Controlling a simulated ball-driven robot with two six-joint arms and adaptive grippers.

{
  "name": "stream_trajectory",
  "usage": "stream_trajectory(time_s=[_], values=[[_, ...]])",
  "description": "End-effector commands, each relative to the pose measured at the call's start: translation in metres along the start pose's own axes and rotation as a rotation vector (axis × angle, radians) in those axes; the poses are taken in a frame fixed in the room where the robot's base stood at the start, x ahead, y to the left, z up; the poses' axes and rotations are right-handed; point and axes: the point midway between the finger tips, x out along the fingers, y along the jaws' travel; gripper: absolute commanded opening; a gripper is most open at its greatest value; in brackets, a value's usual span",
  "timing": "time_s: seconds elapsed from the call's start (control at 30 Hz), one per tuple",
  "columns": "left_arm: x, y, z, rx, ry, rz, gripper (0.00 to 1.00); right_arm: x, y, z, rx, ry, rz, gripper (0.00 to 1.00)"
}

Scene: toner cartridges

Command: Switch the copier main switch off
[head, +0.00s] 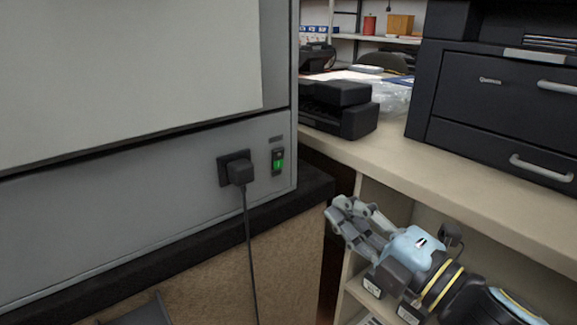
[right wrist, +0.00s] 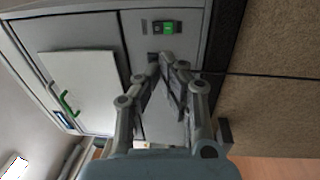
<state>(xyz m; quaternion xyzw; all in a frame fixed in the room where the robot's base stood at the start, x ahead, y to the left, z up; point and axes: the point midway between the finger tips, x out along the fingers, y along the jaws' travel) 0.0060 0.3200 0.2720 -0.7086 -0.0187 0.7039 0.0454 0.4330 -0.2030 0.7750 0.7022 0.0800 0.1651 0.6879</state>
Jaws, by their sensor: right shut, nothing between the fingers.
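The copier main switch (head: 278,161) is a small black rocker with a lit green part, set in the grey lower side panel of the copier (head: 110,225) near its right edge. It also shows at the top of the right wrist view (right wrist: 163,28), beyond the fingertips. My right gripper (head: 338,209) is shut and empty, to the right of and below the switch in the head view, apart from the panel. In the right wrist view its fingers (right wrist: 167,60) come together below the switch. My left gripper is not in view.
A black plug (head: 240,171) sits in a socket left of the switch, its cable hanging down. A beige counter (head: 440,180) with shelves below is close to my right arm. A dark printer (head: 500,95) and a small black device (head: 340,108) stand on it.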

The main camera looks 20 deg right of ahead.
Motion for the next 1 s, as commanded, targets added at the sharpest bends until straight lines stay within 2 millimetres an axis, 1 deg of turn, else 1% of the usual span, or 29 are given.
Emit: stream_trajectory(time_s=[0.13, 0.23, 0.37, 0.43, 0.6, 0.7, 0.83, 1.0], values=[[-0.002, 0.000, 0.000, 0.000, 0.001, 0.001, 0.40, 0.005, 0.001, 0.000, 0.001, -0.001, 0.002, 0.00], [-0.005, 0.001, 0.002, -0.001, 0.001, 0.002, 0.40, 0.017, 0.002, 0.001, 0.001, -0.002, 0.004, 0.00], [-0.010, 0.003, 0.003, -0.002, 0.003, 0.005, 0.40, 0.042, 0.004, 0.001, 0.001, -0.002, 0.006, 0.00], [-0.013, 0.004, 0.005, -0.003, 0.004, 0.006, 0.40, 0.057, 0.004, 0.001, 0.001, -0.002, 0.005, 0.00], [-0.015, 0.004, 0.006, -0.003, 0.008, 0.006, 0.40, 0.094, 0.002, 0.001, 0.002, -0.002, 0.004, 0.00], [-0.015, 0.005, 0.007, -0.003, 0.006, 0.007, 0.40, 0.111, 0.001, 0.000, 0.002, -0.001, 0.002, 0.00], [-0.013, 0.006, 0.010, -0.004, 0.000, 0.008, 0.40, 0.128, 0.000, 0.000, 0.002, -0.001, 0.000, 0.00], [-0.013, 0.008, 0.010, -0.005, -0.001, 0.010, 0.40, 0.139, -0.001, 0.000, 0.002, -0.001, -0.001, 0.00]])
